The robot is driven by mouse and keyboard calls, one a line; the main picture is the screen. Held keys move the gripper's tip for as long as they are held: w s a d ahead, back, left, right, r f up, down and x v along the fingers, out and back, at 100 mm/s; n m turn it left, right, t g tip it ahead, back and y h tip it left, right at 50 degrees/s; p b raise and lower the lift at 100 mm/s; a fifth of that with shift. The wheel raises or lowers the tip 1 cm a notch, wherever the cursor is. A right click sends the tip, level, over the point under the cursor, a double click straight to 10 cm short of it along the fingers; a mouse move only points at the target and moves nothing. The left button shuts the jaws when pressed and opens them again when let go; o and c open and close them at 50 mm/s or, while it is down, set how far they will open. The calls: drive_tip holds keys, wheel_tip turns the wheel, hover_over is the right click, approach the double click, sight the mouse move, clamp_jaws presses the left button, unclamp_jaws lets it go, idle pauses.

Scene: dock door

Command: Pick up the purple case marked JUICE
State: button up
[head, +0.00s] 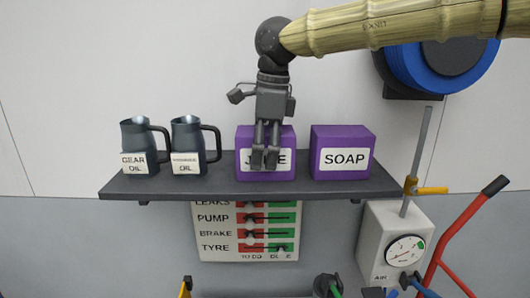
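A second purple case, marked SOAP (343,137), stands just to the right with a narrow gap between the two.
Two dark jugs, labelled GEAR OIL (135,140) and another oil (187,140), stand on the shelf's left. A blue hose reel (435,65) hangs at upper right. A checklist board (247,232) is below the shelf; an air gauge unit (395,245) and red handle (460,235) are at lower right.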

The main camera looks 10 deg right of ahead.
drive_tip(key=c, duration=0.5)
